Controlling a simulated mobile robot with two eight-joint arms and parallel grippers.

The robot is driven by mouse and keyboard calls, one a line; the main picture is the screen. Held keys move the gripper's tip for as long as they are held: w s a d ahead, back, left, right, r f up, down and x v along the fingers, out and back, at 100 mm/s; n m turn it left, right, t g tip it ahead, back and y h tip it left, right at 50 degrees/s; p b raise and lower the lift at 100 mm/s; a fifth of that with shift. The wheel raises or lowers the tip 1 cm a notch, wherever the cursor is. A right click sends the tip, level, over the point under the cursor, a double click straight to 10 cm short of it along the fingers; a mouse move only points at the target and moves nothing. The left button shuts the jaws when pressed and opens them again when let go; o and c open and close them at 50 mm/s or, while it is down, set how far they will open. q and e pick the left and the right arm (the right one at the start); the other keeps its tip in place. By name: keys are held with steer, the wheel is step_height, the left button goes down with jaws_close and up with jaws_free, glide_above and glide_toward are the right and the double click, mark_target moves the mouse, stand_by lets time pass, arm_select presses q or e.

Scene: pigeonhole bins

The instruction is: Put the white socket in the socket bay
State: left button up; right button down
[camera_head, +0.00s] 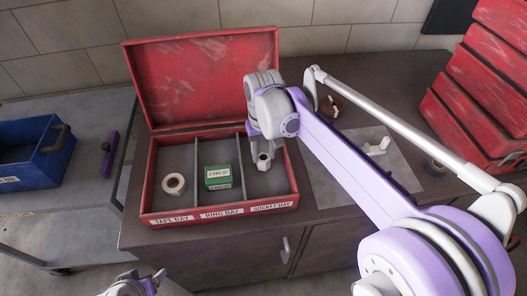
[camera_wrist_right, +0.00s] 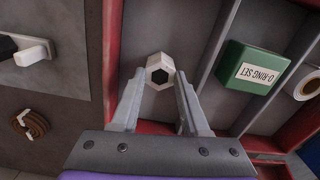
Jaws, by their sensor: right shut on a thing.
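The white socket (camera_head: 263,164) is a small hexagonal piece with a dark hole, and it also shows in the wrist view (camera_wrist_right: 160,68). My right gripper (camera_head: 264,152) is shut on it, with a finger at either side. It holds the socket over or in the right compartment, the socket bay (camera_head: 281,184), of the red box; I cannot tell whether it touches the floor. The bay looks otherwise empty. My left gripper (camera_head: 137,285) is only partly in view at the bottom left, and its jaws are unclear.
The red box (camera_head: 154,217) has its lid open behind. A tape roll (camera_head: 173,184) lies in the left bay, a green O-ring box (camera_head: 218,177) in the middle. A grey mat (camera_head: 355,153) with a white part lies right. Red bins (camera_head: 480,110) stand at the right.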

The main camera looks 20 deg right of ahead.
mark_target(264, 158)
arm_select(q)
steer(key=shift+f, duration=0.2)
arm_select(e)
steer(key=shift+f, duration=0.3)
steer(key=shift+c, duration=1.6)
jaws_free()
arm_select(q)
step_height(264, 158, up, 7)
steer(key=w+p, duration=0.2)
steer(key=p, duration=0.3)
arm_select(e)
step_height(264, 158, up, 9)
